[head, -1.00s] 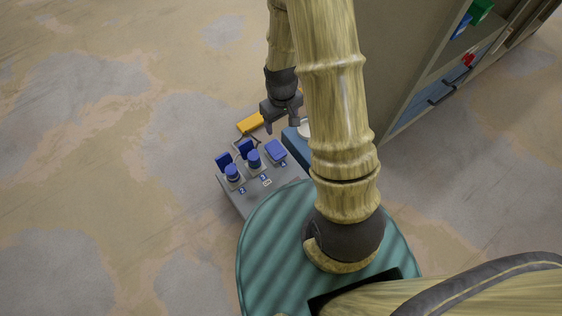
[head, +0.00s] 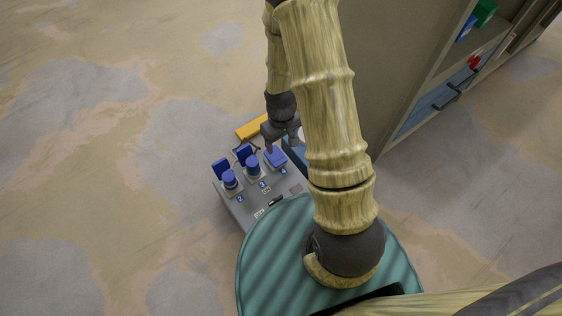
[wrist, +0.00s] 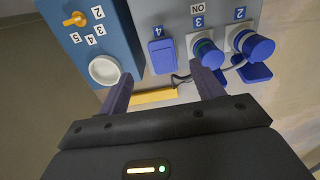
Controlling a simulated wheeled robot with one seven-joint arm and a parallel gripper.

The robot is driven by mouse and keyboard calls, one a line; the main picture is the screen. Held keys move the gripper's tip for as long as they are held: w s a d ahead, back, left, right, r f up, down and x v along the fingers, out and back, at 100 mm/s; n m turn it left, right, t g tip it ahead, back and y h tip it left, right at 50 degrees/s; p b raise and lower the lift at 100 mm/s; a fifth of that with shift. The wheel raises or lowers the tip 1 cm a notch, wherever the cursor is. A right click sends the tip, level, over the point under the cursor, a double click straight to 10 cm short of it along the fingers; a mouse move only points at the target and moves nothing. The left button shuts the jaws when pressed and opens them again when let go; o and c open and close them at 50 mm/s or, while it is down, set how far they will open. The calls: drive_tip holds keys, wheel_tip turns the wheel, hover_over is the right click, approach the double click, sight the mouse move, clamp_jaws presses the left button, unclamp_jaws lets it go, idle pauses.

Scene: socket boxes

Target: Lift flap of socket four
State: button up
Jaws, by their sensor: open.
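The grey socket box (head: 246,208) stands on the floor with sockets labelled 2, 3 and 4 in view. Socket four's blue flap (head: 276,159) is shut; it also shows in the wrist view (wrist: 162,58), beside the label 4. My gripper (head: 274,148) is at socket four in the head view. In the wrist view my gripper (wrist: 161,88) is open and empty, with its fingertips apart on either side of the flap's near end. I cannot tell whether a finger touches the flap.
Blue plugs fill socket three (wrist: 206,50) and socket two (wrist: 255,48), their flaps raised. A blue box (wrist: 92,40) with an orange knob (wrist: 75,18) and a white round part (wrist: 104,70) adjoins the grey box. A yellow bar (wrist: 154,96) lies behind. A cabinet (head: 400,70) stands right.

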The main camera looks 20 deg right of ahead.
sight(281, 162)
wheel_tip(281, 162, down, 12)
drive_tip(key=b, duration=0.6)
drive_tip(key=shift+f, duration=0.2)
drive_tip(key=c, duration=1.4)
drive_tip(key=shift+r, duration=0.1)
